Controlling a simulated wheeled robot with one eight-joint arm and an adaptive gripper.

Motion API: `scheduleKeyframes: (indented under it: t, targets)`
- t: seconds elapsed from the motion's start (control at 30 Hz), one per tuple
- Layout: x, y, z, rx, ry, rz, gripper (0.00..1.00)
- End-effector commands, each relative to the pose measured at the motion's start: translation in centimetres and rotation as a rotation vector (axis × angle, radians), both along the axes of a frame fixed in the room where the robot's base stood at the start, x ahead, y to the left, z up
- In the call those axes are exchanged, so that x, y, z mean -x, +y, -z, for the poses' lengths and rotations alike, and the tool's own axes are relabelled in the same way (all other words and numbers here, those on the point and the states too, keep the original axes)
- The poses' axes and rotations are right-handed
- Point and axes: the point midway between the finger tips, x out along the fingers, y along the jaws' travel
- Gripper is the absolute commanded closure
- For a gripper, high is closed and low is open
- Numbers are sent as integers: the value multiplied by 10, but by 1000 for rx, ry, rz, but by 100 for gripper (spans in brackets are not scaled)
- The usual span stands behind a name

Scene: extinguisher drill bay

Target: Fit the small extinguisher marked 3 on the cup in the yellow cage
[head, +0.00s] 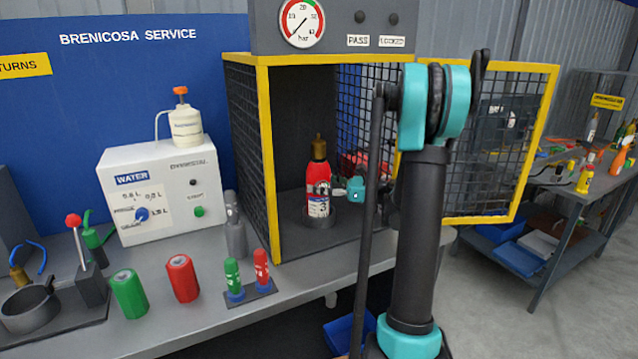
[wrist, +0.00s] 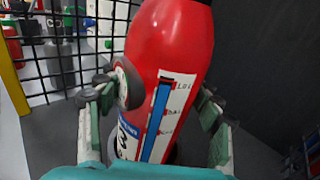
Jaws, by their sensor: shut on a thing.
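The small red extinguisher (head: 318,180) has a brass top and a white label with a 3. It stands upright inside the yellow cage (head: 264,150), its lower end at the grey cup (head: 320,218). Whether it is fully seated in the cup cannot be told. In the wrist view the red extinguisher (wrist: 172,50) fills the middle, with its gauge and striped label facing me. My gripper (wrist: 160,125) is shut on it, one finger on each side. In the head view my gripper (head: 352,188) reaches in from the right, partly hidden by my arm.
The yellow-framed mesh door (head: 490,140) stands open to the right. A pressure gauge (head: 302,22) sits on top of the cage. Left of it are a white water unit (head: 160,190), red and green cylinders (head: 182,278) and a grey bottle (head: 236,236).

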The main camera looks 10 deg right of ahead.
Motion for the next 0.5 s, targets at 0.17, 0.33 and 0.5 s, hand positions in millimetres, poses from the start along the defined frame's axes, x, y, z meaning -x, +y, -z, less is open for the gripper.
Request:
scheduleKeyframes:
  t: [0.17,0.33,0.5]
  targets:
    - [-3,-2,0,-4,-2,2,94]
    - [-4,-2,0,-4,-2,2,34]
    - [-4,-2,0,-2,-1,2,12]
